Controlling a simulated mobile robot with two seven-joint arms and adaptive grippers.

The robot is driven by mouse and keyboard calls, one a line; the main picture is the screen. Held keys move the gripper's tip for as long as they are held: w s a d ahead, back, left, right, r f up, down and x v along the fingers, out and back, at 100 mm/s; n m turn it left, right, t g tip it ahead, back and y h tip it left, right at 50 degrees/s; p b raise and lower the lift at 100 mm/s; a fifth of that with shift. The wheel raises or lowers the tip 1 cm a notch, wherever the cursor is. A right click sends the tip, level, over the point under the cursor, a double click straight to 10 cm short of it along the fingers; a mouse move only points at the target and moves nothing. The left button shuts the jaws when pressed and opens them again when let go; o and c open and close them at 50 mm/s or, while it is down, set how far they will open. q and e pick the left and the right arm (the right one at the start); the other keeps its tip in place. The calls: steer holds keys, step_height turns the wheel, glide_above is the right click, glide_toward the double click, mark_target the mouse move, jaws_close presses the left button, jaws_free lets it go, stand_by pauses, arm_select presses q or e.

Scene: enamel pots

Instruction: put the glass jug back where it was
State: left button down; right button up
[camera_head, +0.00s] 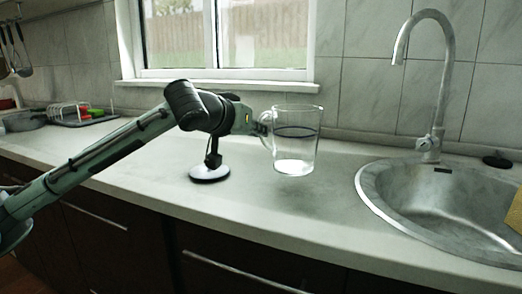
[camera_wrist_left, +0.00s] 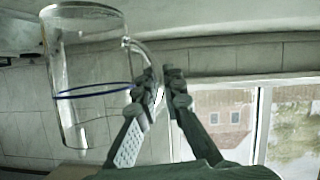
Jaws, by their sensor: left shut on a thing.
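The clear glass jug (camera_head: 296,145) is upright over the counter, left of the sink, with a dark line around its upper part. My left gripper (camera_head: 262,122) reaches it from the left and is shut on its handle. In the left wrist view, which is upside down, the jug (camera_wrist_left: 88,75) is at the left with a blue line around it. The fingers of my left gripper (camera_wrist_left: 161,82) are at its handle there. I cannot tell for sure whether the jug's base touches the counter. My right gripper is not in view.
The steel sink (camera_head: 445,205) and tall tap (camera_head: 430,80) are at the right. A dish rack (camera_head: 83,117) stands far left. The counter in front of the jug is clear.

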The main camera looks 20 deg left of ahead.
arm_select(q)
steer(key=f, duration=0.4)
steer(key=shift+w+d+f, duration=0.15)
steer(key=shift+w+d, duration=0.1)
steer(key=shift+d, duration=0.05)
steer(key=shift+f+b, duration=0.15)
steer(key=shift+b, duration=0.15)
steer(key=c, duration=1.6)
jaws_free()
steer(key=shift+c, duration=0.2)
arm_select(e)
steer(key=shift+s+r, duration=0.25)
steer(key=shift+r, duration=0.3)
